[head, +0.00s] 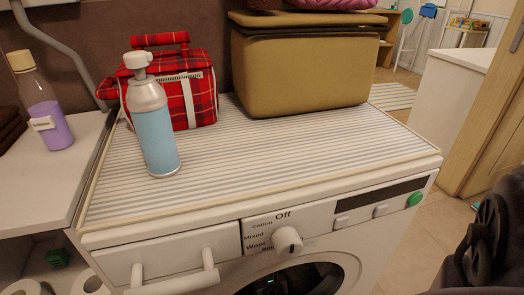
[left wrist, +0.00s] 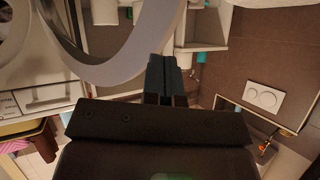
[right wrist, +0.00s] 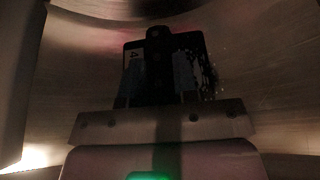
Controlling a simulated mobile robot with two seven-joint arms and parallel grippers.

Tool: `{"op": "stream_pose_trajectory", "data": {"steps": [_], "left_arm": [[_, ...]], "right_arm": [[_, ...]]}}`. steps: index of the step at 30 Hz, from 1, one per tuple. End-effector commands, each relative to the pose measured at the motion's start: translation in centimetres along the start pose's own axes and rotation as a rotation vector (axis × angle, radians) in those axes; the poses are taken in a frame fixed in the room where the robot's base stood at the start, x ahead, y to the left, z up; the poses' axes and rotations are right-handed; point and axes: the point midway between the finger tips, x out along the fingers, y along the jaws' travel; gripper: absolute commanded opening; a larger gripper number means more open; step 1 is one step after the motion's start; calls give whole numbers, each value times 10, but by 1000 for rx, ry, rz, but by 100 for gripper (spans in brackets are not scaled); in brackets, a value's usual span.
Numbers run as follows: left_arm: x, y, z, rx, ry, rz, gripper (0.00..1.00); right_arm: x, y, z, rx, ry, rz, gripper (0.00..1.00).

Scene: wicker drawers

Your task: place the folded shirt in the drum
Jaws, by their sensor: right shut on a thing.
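The washing machine (head: 215,232) stands in front of me. Only the top of its dark round opening shows at the bottom of the head view. In the right wrist view curved metal walls of the drum (right wrist: 265,75) surround my right gripper (right wrist: 158,75). It is shut on a dark thing (right wrist: 160,45), which looks like the folded shirt; the dim light hides its outline. My left gripper (left wrist: 168,70) looks shut and empty, beside the grey curved rim of the door (left wrist: 125,72). Neither gripper shows in the head view.
A blue spray bottle (head: 156,130), a red plaid bag (head: 195,95) and a tan box (head: 300,70) stand on the striped machine top. A purple bottle (head: 55,125) stands on the left counter. A white cabinet (head: 450,110) is at right, with floor between.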

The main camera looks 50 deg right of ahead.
Motion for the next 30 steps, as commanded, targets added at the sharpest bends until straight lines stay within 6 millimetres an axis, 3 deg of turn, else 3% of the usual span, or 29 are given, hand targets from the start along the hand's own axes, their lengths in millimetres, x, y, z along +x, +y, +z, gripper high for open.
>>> {"op": "stream_pose_trajectory", "data": {"steps": [1,6,21,22,27,30], "left_arm": [[0,0,5,-7,3,-3,0],[0,-4,3,-25,53,-17,0],[-1,-6,-2,-30,80,-23,0],[-1,-6,-2,-30,79,-23,0],[-1,-6,-2,-30,79,-24,0],[-1,-6,-2,-30,79,-24,0]], "right_arm": [[2,-2,-12,-5,8,-2,0],[8,-2,-30,-4,8,-2,0],[13,0,-31,-1,1,1,0],[13,0,-32,-1,2,1,29],[12,0,-32,0,2,0,53],[12,0,-32,-1,2,0,53]]}}
